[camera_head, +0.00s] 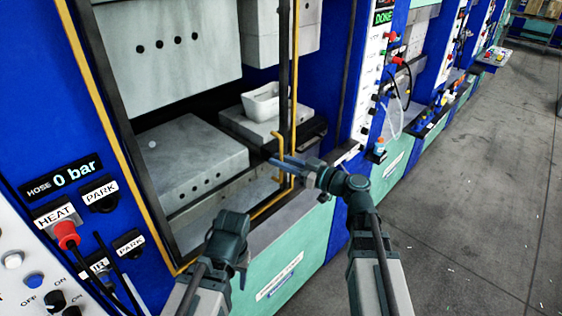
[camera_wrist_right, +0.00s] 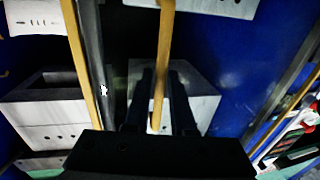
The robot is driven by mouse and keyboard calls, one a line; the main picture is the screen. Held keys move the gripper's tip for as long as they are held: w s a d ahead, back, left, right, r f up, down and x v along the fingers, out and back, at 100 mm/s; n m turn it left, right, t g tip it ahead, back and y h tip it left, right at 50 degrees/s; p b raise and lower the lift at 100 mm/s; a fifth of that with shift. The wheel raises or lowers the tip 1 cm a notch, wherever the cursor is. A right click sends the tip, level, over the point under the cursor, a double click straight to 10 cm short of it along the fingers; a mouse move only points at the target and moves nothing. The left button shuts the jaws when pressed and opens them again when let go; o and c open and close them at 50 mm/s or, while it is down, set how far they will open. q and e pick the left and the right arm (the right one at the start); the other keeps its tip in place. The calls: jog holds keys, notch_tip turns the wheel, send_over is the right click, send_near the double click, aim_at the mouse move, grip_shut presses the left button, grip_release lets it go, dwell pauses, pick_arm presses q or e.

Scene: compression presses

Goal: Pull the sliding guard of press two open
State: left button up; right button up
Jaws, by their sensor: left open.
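The sliding guard (camera_head: 295,80) shows as a yellow-edged frame with a dark upright bar at the right side of the press opening. A yellow upright handle bar (camera_wrist_right: 162,60) stands out in front of it. My right gripper (camera_head: 280,162) reaches to this bar. In the right wrist view, its dark fingers (camera_wrist_right: 160,105) lie on either side of the bar, with a visible gap. Whether they touch it is unclear. My left gripper (camera_head: 232,225) is open, low in front of the press opening, apart from the guard. Its fingertips are hard to make out.
Inside the press are a grey lower block (camera_head: 185,155) and a white open box (camera_head: 262,102) on a block. A control panel (camera_head: 60,230) with a red plug and hoses is at the left. More presses line the right; the grey floor (camera_head: 470,180) is clear.

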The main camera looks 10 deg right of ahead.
jog(key=v, duration=1.3)
jog(key=shift+s+d, duration=0.25)
jog(key=shift+d, duration=0.1)
jog(key=s+a+f+g+h+b, duration=0.25)
jog(key=a+f+g, duration=0.45)
jog(key=a+f, duration=0.55)
jog(key=s+a+f+m+g+h+b, duration=0.1)
jog(key=s+f+m+g+h, duration=0.1)
jog(key=s+f+h, duration=0.3)
jog(key=s+a+f+m+g+h+b, duration=0.1)
jog(key=s+f+m+g+h, duration=0.2)
jog(key=f+h, duration=0.4)
jog(key=shift+s+f+m+b, duration=0.35)
jog(key=shift+s+f+m, duration=0.15)
jog(key=shift+s+f, duration=0.65)
jog(key=shift+w+f, duration=0.2)
